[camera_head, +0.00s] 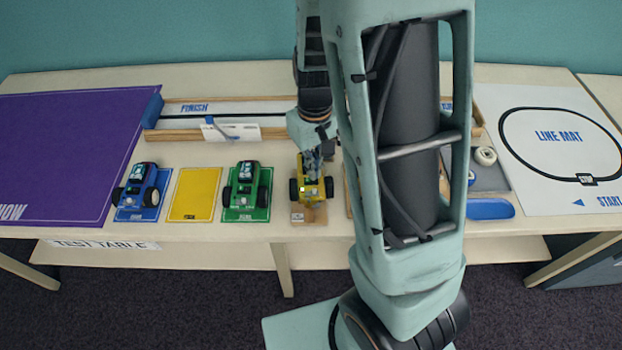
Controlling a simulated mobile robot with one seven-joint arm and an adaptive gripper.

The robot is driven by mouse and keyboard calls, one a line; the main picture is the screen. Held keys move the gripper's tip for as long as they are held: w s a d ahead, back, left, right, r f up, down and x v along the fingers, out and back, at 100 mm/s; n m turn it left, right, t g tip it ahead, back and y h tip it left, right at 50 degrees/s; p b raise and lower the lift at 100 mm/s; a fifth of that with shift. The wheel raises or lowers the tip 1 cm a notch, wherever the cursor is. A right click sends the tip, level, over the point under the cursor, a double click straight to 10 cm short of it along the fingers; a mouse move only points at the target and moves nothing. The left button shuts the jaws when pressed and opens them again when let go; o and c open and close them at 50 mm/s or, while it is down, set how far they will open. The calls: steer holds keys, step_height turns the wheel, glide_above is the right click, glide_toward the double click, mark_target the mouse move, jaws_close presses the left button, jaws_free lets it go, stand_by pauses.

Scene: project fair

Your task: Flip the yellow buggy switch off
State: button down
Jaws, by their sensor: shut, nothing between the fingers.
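The yellow buggy (313,191) stands on a small brown board (309,215) near the front of the table, left of my arm. It has dark wheels and a small bright green spot on its top. My gripper (313,172) points down at the back part of the buggy and covers some of it. It is shut, with nothing in it. I cannot tell whether the fingertips touch the buggy. The buggy's switch is too small to make out, so its position does not show.
A blue buggy (146,187) and a green buggy (246,187) stand on matching mats to the left, with a bare yellow mat (194,193) between them. A wooden-edged finish track (250,105) lies behind. A blue tray (490,208) and a line mat (555,150) are at right.

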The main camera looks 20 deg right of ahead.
steer(key=shift+f+b, duration=0.6)
steer(key=shift+f, duration=0.15)
steer(key=shift+r, duration=0.1)
steer(key=shift+r+p, duration=2.85)
steer(key=shift+r, duration=0.65)
steer(key=shift+f, duration=0.1)
